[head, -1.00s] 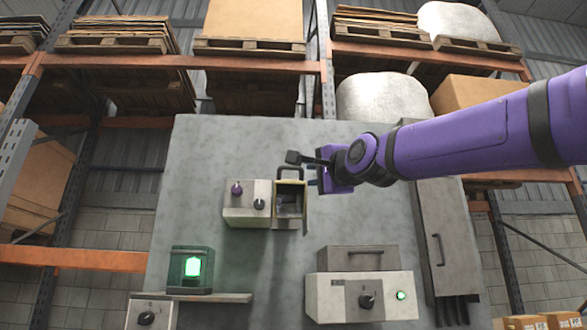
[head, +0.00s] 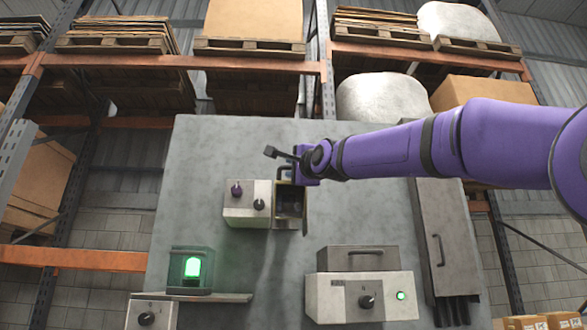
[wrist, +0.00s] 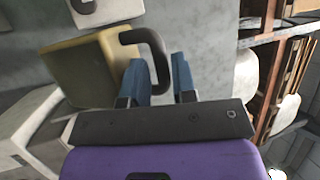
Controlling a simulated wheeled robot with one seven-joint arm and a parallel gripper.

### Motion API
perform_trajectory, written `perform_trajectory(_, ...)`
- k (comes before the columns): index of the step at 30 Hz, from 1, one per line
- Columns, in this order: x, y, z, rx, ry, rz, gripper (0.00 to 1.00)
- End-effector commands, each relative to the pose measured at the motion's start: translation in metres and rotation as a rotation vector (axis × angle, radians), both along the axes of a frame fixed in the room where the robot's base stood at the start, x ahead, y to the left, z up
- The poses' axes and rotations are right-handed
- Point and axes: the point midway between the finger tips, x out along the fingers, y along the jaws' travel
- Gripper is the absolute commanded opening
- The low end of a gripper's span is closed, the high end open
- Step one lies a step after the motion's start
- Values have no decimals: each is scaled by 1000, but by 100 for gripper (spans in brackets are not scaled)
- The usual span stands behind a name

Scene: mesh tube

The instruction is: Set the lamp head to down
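A dark, hollow box with a yellowish rim (head: 291,203) and a black loop handle on top is on the grey panel. It may be the lamp head, but I cannot tell for sure. In the wrist view, the yellowish box face (wrist: 80,72) and the black handle (wrist: 157,58) are close. My gripper (wrist: 163,65) has its two blue fingers apart, with part of the handle between them. I cannot see both fingers touching it. In the head view my gripper (head: 296,178) is at the box top and its fingers are mostly hidden.
A pale box with knobs (head: 245,212) adjoins the hollow box on its left. A green-lit lantern (head: 191,268) stands on a ledge lower left. A control box with a knob (head: 335,296) and a tall grey cabinet (head: 433,215) are at right. The panel's middle is bare.

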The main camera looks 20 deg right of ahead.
Motion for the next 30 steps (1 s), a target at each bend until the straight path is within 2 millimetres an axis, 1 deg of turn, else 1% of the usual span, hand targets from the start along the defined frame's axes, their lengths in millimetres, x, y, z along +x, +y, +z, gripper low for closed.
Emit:
perform_trajectory(3, 3, 0, 1, 0, 0, 0, 25)
perform_trajectory(10, 4, 0, 1, -1, 0, 0, 25)
perform_trajectory(11, 4, 0, 1, -1, 0, 0, 23)
perform_trajectory(12, 4, 0, 1, -1, 0, 0, 14)
perform_trajectory(14, 4, 0, 1, -1, 0, 0, 0)
perform_trajectory(23, 3, 1, 0, -2, -4, 1, 0)
perform_trajectory(30, -1, 3, -6, -17, -59, 2, 0)
